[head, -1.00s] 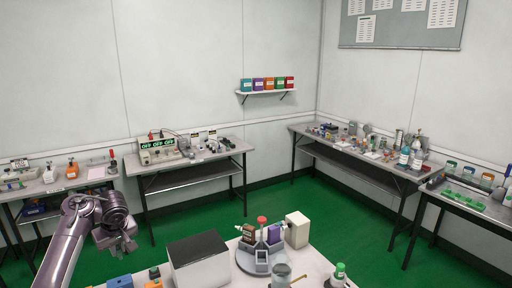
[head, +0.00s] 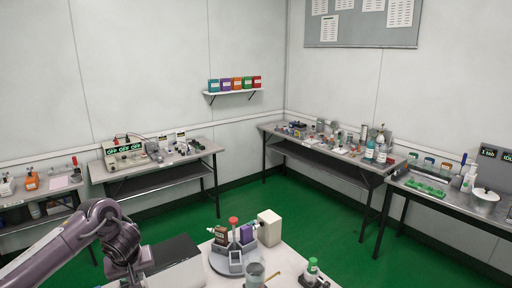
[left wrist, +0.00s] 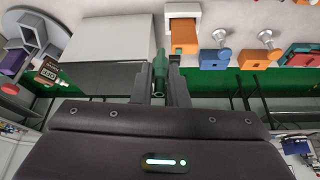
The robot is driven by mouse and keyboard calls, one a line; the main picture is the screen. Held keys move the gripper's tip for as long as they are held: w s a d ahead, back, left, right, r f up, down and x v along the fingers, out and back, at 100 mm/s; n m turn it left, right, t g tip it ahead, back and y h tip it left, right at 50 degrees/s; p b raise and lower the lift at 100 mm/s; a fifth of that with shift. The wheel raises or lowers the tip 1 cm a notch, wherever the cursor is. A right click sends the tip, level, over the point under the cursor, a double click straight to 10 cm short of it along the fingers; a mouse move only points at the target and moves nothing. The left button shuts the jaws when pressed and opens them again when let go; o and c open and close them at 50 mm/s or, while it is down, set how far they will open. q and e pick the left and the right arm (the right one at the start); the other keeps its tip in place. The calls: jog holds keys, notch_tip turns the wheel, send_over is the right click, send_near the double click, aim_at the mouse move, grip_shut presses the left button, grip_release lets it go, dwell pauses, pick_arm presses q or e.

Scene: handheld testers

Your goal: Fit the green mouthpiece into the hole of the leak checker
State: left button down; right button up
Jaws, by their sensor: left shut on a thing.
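My left gripper (left wrist: 160,85) is shut on a small green mouthpiece (left wrist: 160,68) in the left wrist view, with the piece between its two dark fingers. I cannot tell for certain which device is the leak checker. My right gripper is not in view.
Benches with instruments line the walls. The green floor (head: 335,225) between is clear.

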pick_arm(q)
jog(key=s+d+r+m+h, duration=0.3)
jog(key=s+d+r+m, duration=0.45)
jog(key=d, duration=0.45)
jog(key=s+d+f+m+h+b, duration=0.1)
jog(key=s+f+m+b, duration=0.2)
jog(key=s, duration=0.7)
jog(key=shift+s+d+f+m, duration=0.15)
jog(key=shift+s+f+m, duration=0.3)
jog(key=shift+m, duration=0.1)
